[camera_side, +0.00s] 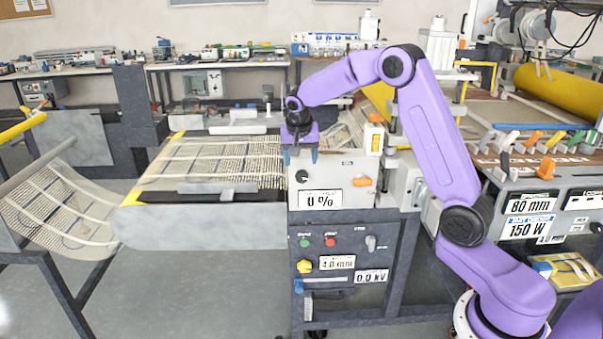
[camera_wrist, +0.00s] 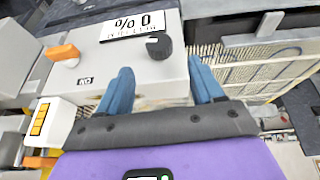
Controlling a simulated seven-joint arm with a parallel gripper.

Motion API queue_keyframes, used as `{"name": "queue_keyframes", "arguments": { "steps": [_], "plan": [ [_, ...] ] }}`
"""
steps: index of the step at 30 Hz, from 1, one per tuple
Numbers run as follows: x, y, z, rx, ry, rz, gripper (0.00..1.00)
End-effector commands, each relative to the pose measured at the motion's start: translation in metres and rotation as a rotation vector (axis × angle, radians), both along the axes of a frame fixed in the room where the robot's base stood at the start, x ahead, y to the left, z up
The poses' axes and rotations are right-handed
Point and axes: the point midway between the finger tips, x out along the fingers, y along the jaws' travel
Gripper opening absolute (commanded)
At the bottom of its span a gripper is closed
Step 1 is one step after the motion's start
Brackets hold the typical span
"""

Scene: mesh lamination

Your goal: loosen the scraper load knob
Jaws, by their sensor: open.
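A black round knob (camera_side: 302,176) sits on the front of a light grey machine housing, beside a "0 %" display (camera_side: 320,198). In the wrist view the same knob (camera_wrist: 158,46) and the upside-down display (camera_wrist: 132,26) show at the top centre. The small print under the reading is too small to read, so I cannot confirm which knob is the scraper load knob. My gripper (camera_side: 301,156) points down at the housing, above the knob in the side view. In the wrist view its two blue fingers (camera_wrist: 160,78) are spread, with nothing between them, short of the knob.
An orange lever (camera_side: 361,181) sits right of the display; it also shows in the wrist view (camera_wrist: 63,53). A white block with a yellow part (camera_wrist: 42,121) stands near my gripper. Woven mesh (camera_side: 215,160) lies on the bed to the left. Buttons (camera_side: 317,242) are on the lower cabinet.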

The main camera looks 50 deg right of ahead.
Motion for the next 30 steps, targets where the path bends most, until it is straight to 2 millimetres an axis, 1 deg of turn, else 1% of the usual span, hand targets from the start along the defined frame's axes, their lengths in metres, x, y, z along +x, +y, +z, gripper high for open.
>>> {"name": "queue_keyframes", "arguments": {
  "steps": [1,6,12,17,25,26,27,29,30],
  "plan": [
    [0.001,-0.004,-0.011,0.0,0.005,-0.002,0.67],
    [0.009,-0.012,-0.038,0.0,0.004,0.0,0.67],
    [0.015,-0.019,-0.058,0.0,0.0,0.001,0.67],
    [0.017,-0.021,-0.065,0.0,0.0,0.001,0.67],
    [0.017,-0.021,-0.065,0.0,-0.001,0.0,0.67],
    [0.017,-0.021,-0.065,0.0,-0.001,0.001,0.57],
    [0.017,-0.021,-0.065,0.0,-0.001,0.001,0.44],
    [0.017,-0.021,-0.065,0.0,-0.001,0.001,0.24],
    [0.017,-0.021,-0.065,0.0,0.0,0.001,0.11]
  ]
}}
